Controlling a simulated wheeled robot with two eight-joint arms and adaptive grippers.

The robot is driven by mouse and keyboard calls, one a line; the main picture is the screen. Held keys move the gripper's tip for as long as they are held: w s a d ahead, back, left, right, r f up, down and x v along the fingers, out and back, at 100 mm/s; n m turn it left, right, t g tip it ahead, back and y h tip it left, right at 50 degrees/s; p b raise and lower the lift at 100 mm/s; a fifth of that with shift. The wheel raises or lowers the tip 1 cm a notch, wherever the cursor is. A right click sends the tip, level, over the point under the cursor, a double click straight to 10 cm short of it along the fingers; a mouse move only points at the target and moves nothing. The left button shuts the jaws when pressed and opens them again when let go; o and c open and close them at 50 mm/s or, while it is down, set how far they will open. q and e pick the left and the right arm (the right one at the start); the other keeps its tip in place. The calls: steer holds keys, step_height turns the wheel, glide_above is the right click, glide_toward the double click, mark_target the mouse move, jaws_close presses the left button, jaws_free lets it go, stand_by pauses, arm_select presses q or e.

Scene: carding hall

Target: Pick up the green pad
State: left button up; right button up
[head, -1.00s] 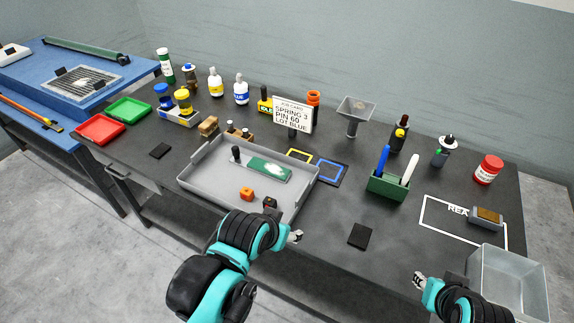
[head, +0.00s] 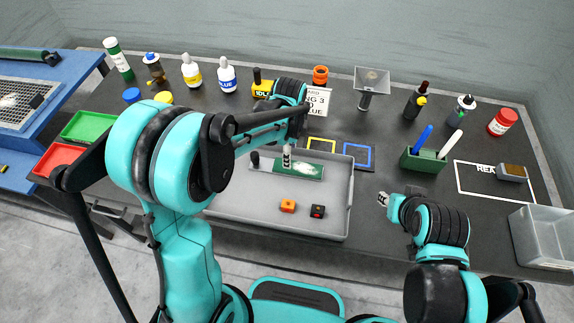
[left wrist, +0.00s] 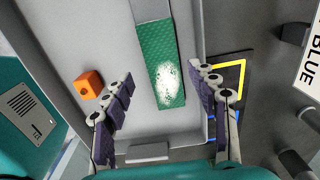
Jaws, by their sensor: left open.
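The green pad (head: 310,172) is a flat strip with a fuzzy white patch, lying in the grey tray (head: 240,204). A grey piece adjoins its left end, with a black knob standing near. In the left wrist view the pad (left wrist: 148,48) reaches down between the finger pairs, and the white patch is at its near end. My left gripper (head: 287,156) is above the pad in the head view. In the wrist view my left gripper (left wrist: 166,88) is open and empty, one finger on each side of the pad. My right gripper (head: 383,199) is right of the tray; its jaw opening is unclear.
An orange block (head: 288,205) and a dark block (head: 317,211) lie in the tray near its front. The sign (head: 318,99) stands behind, partly hidden by my left arm. A green holder (head: 424,160) with pens and a clear bin (head: 540,238) are at right.

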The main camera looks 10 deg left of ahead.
arm_select(q)
steer(key=shift+d+f+b, duration=0.2)
steer(key=shift+f+b, duration=0.1)
steer(key=shift+f, duration=0.8)
steer(key=f, duration=0.1)
steer(key=f+b, duration=0.1)
steer(key=f, duration=0.1)
steer(key=f+b, duration=0.1)
steer(key=f, duration=0.1)
steer(key=shift+w+a+f, duration=0.2)
steer(key=shift+a, duration=0.2)
steer(key=shift+c, duration=0.3)
steer(key=shift+r, duration=0.1)
steer(key=c, duration=1)
